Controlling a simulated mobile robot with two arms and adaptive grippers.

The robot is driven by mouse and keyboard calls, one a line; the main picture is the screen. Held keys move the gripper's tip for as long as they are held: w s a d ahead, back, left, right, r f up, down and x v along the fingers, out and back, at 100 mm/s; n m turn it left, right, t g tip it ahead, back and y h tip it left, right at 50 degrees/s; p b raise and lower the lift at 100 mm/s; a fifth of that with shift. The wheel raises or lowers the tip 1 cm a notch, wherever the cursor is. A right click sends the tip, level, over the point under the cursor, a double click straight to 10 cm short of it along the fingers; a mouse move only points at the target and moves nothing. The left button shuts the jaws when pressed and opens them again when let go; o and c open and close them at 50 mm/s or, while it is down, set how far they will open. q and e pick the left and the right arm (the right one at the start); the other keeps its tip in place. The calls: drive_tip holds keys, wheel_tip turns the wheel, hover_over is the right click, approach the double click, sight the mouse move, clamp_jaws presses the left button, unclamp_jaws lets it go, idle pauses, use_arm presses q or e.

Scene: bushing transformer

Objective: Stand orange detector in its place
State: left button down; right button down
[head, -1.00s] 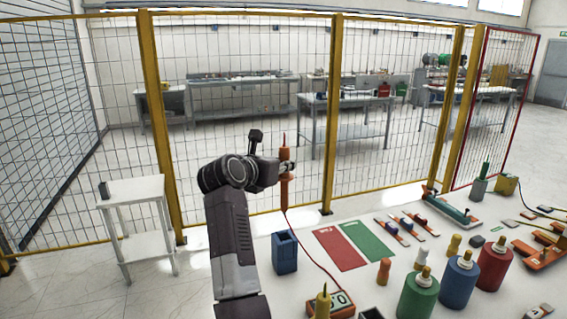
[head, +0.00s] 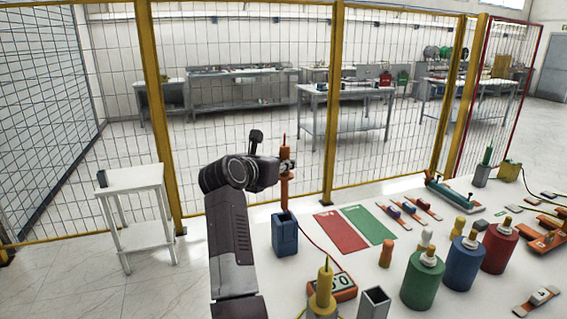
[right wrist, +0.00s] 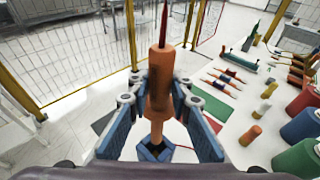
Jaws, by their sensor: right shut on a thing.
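The orange detector (head: 285,188) is an upright orange stick with a thin red tip. My right gripper (head: 287,166) is shut on its upper part. In the right wrist view the detector (right wrist: 158,95) stands between the blue fingers of the gripper (right wrist: 160,100). A blue open-topped holder (head: 285,236) stands on the white table right under the detector. The detector's lower end is at the holder's mouth; I cannot tell whether it is inside. The holder (right wrist: 155,151) also shows below the detector in the right wrist view. My left gripper is not in view.
A red cord runs from near the holder to an orange meter (head: 345,287). A yellow detector (head: 324,289) stands at the front in front of it, beside a grey open holder (head: 374,303). Red (head: 341,233) and green (head: 368,225) mats lie to the right. Green, blue and red bushings stand farther right.

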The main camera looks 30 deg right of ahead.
sight(282, 189)
drive_tip(key=shift+f, duration=0.3)
idle(0.5)
drive_tip(key=shift+f+b, duration=2.6)
drive_tip(key=shift+f, duration=0.45)
drive_tip(key=shift+f+b, duration=0.5)
drive_tip(key=shift+f, duration=0.15)
drive_tip(key=c, duration=1.7)
unclamp_jaws()
drive_tip(key=shift+a, duration=0.1)
